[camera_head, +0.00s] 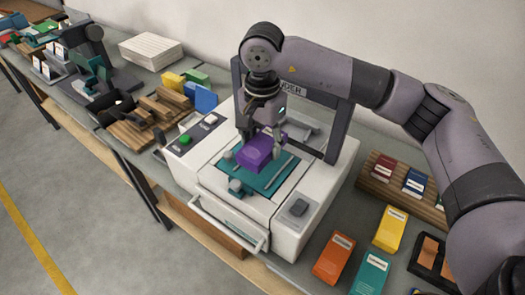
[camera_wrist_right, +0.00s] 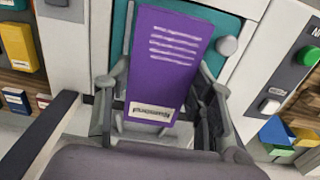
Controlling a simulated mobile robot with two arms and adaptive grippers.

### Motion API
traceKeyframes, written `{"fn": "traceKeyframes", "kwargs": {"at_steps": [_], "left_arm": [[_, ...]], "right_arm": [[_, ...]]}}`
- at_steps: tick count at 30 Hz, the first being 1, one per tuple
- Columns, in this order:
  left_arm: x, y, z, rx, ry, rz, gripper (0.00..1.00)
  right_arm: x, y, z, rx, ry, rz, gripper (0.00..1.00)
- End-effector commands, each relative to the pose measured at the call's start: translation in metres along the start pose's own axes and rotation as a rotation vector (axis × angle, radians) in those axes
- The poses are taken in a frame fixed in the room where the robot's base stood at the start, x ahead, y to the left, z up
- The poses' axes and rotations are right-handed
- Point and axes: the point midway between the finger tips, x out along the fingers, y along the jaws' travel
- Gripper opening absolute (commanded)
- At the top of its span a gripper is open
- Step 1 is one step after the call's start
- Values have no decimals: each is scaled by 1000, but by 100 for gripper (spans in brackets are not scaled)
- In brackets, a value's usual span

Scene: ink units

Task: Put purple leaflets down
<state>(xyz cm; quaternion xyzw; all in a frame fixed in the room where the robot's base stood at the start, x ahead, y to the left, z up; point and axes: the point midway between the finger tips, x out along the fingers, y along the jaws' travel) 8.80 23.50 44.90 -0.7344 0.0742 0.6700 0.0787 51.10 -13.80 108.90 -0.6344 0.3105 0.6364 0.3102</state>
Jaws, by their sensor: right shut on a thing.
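The purple leaflets (camera_head: 257,152) form a block with a white label, over the teal bed (camera_head: 272,181) of a white machine (camera_head: 312,212). My right gripper (camera_head: 262,138) comes down from above and is shut on them. In the right wrist view the purple leaflets (camera_wrist_right: 165,65) lie between the two fingers (camera_wrist_right: 160,105), with printed lines and the label facing the camera. Part of the teal bed (camera_wrist_right: 222,22) shows behind them. I cannot tell whether the leaflets touch the bed. My left gripper is not in view.
Round knobs (camera_head: 237,186) stand at the bed's edge, and a dark frame (camera_head: 341,120) arches behind it. Orange (camera_head: 333,257), teal (camera_head: 371,272) and yellow (camera_head: 390,229) packs lie at right. Wooden racks (camera_head: 160,112) and a white paper stack (camera_head: 150,50) stand at left.

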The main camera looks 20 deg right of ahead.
Motion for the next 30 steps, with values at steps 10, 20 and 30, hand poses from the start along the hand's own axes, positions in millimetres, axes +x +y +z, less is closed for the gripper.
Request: {"fn": "traceKeyframes", "kwargs": {"at_steps": [10, 20, 30], "left_arm": [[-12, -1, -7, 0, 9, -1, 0], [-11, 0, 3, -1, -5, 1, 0], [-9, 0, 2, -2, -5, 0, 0]], "right_arm": [[37, 1, 0, 0, -1, 2, 13], [46, 0, 0, -1, 1, -2, 13], [47, 0, 0, -1, 1, -1, 65]]}}
